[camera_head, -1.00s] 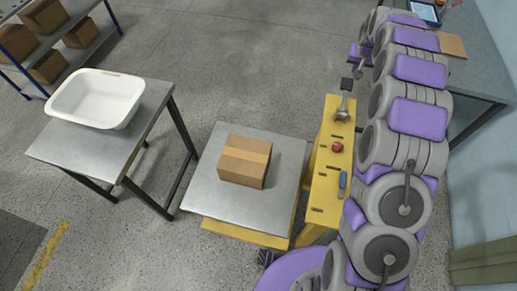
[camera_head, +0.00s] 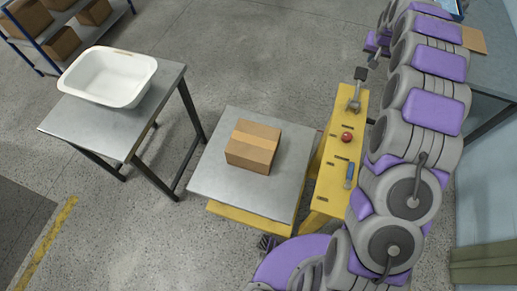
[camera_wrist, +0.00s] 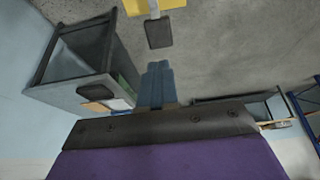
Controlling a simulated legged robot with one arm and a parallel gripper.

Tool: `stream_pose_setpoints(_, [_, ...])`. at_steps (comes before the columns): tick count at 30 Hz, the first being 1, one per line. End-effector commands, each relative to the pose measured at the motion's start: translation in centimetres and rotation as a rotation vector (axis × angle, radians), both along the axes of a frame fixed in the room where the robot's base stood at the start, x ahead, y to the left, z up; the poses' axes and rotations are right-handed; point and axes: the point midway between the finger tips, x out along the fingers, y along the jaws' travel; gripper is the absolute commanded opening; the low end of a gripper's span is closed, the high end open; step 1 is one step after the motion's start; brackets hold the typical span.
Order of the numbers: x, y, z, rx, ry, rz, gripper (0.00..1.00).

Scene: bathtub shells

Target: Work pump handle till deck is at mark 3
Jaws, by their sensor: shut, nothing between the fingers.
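The lift table's metal deck (camera_head: 215,185) sits on a yellow frame and carries a cardboard box (camera_head: 253,146). To its right stands a yellow pump column (camera_head: 333,180) with dark slots, a red knob (camera_head: 347,137) and a blue lever (camera_head: 349,175). The pump handle (camera_head: 355,97) rises at the column's far end and has a black grip (camera_head: 360,74). In the wrist view the black grip (camera_wrist: 158,32) lies just beyond my gripper (camera_wrist: 157,66), whose blue-grey fingers are together and empty. A gap shows between them. I cannot make out any mark numbers.
A steel table (camera_head: 75,125) with a white tub (camera_head: 108,76) stands at the left. A blue-framed shelf (camera_head: 50,65) with boxes is behind it. A grey bench (camera_head: 485,85) is at the right by the wall. Open floor lies beyond the lift table.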

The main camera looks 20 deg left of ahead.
Motion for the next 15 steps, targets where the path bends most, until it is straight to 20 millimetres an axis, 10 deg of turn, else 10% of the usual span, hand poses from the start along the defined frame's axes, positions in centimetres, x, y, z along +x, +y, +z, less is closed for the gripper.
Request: stream_pose_setpoints(15, [0.4,0.3,3.1,0.0,0.012,0.0,0.0])
